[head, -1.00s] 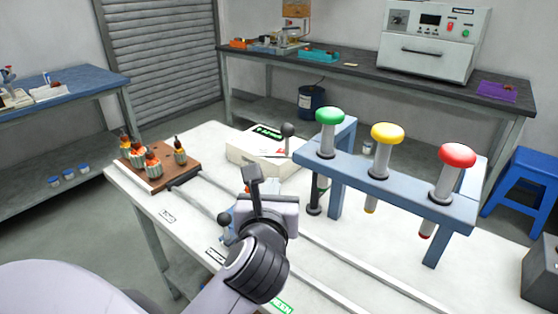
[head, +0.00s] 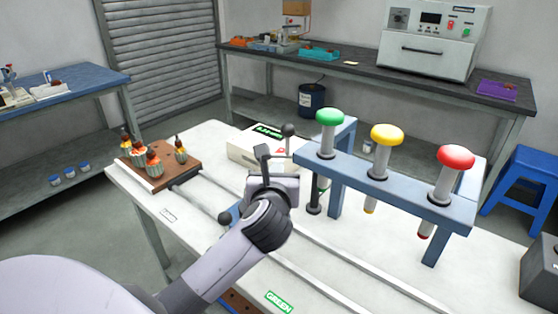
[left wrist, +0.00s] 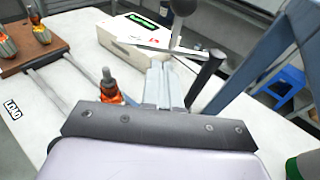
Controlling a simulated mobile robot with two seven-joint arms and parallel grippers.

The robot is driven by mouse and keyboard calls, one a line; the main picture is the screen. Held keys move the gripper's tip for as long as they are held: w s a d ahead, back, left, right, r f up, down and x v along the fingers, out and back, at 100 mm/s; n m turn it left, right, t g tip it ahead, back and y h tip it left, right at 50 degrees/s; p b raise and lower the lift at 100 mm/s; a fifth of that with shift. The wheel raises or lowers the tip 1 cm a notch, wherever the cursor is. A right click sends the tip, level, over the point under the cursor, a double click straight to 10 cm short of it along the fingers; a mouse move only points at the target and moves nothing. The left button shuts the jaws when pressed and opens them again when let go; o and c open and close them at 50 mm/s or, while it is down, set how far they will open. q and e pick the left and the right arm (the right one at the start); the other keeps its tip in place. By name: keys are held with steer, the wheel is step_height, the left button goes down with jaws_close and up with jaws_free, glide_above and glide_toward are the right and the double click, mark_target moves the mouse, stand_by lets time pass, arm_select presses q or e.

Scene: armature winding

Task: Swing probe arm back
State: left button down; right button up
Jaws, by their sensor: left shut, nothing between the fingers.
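The probe arm is a thin bar with a dark ball knob (head: 288,130) at the right end of a white tester box (head: 245,152). In the left wrist view the ball knob (left wrist: 183,6) stands just beyond my fingers, and the pale bar (left wrist: 165,49) reaches across the box front. My left gripper (head: 262,153) is shut and empty, in front of the box and a little left of the knob; I cannot tell whether it touches the bar. In the left wrist view its fingers (left wrist: 165,88) are together. My right gripper is out of view.
A blue frame (head: 400,185) with green, yellow and red plungers stands close on the right. A brown board (head: 160,172) with several armatures is at the left. An armature (left wrist: 110,85) sits beside my fingers in the wrist view. Rails (head: 330,262) cross the white table.

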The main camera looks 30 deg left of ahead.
mark_target(280, 157)
arm_select(q)
steer(key=shift+x, duration=2.6)
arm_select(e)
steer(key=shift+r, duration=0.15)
